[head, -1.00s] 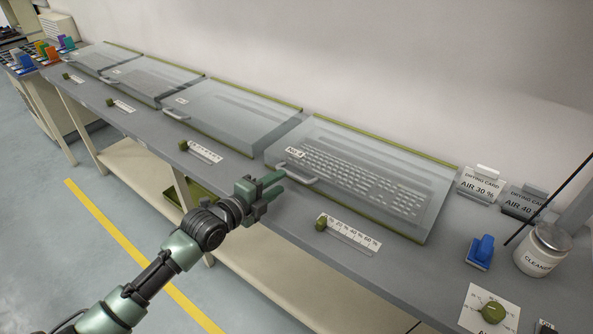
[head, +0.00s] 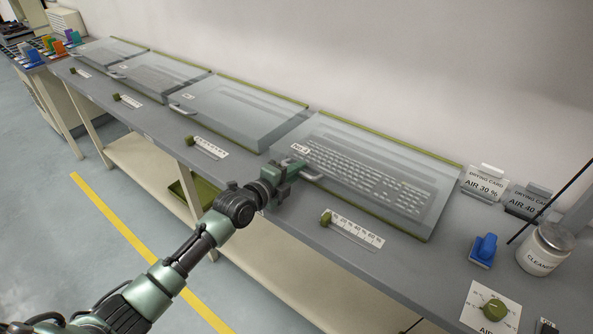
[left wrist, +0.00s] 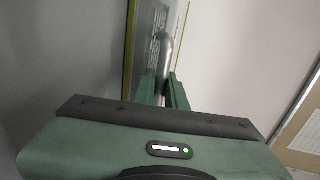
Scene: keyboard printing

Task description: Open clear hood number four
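Clear hood number four (head: 375,170) is the rightmost clear hood on the bench, closed over a pale keyboard (head: 350,172). Its small label reads No. 4. Its silver handle (head: 315,175) sticks out at the front left corner. My left gripper (head: 297,167) is at the left end of this handle. In the left wrist view, the handle (left wrist: 166,50) runs down between the two green fingers of the left gripper (left wrist: 163,92). The fingers look apart, one on each side of it; contact is not clear. My right gripper is not in view.
Several more closed clear hoods (head: 235,112) line the bench to the left. A green slider knob (head: 326,218) with a scale sits in front of hood four. Drying cards (head: 483,183), a blue block (head: 484,250) and a cleaner jar (head: 544,250) stand at the right.

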